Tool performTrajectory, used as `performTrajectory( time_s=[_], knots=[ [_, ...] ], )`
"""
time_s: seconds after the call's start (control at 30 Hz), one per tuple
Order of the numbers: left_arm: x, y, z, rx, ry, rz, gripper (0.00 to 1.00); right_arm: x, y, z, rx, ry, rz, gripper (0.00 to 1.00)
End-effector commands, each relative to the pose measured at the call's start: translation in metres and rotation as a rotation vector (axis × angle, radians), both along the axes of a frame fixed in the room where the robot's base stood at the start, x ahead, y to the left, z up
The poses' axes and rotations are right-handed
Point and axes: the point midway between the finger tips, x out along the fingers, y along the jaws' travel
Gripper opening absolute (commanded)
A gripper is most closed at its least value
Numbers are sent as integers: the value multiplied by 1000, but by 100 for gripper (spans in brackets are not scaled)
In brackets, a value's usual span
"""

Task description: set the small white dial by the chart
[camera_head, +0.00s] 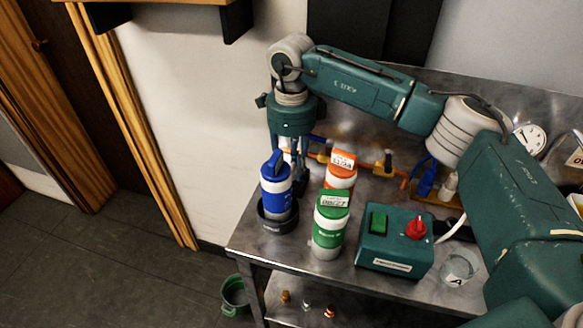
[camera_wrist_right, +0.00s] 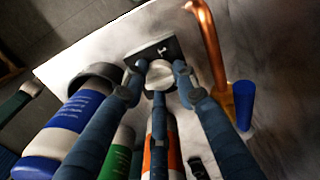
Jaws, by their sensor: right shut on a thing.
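The small white dial (camera_wrist_right: 161,74) shows in the right wrist view, round and pale, in front of a dark plate (camera_wrist_right: 150,52) with a white mark. My right gripper (camera_wrist_right: 159,84) has its blue-grey fingers closed around the dial. In the head view my right gripper (camera_head: 293,160) points down behind the blue-and-white bottle, and the dial is hidden there. My left gripper is not in view.
A blue-and-white bottle (camera_head: 275,187) in a dark holder, a green-and-white bottle (camera_head: 330,230) and an orange-and-white bottle (camera_head: 341,172) stand close to the gripper. A copper pipe (camera_wrist_right: 212,50) runs beside it. A teal box (camera_head: 394,243) with a red knob stands right on the metal bench (camera_head: 345,270).

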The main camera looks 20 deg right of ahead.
Motion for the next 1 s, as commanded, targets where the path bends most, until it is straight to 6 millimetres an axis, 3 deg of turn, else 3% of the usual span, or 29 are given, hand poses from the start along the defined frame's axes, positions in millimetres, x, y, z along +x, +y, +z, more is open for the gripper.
performTrajectory(
  time_s=[0.67,0.7,0.77,1.0],
  knots=[
    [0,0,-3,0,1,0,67,2,0,2,1,-5,57,2],
    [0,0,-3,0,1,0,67,2,0,2,1,-5,57,34],
    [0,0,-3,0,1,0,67,2,0,2,1,-5,57,46],
    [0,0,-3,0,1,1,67,1,0,1,0,-2,58,47]
  ],
)
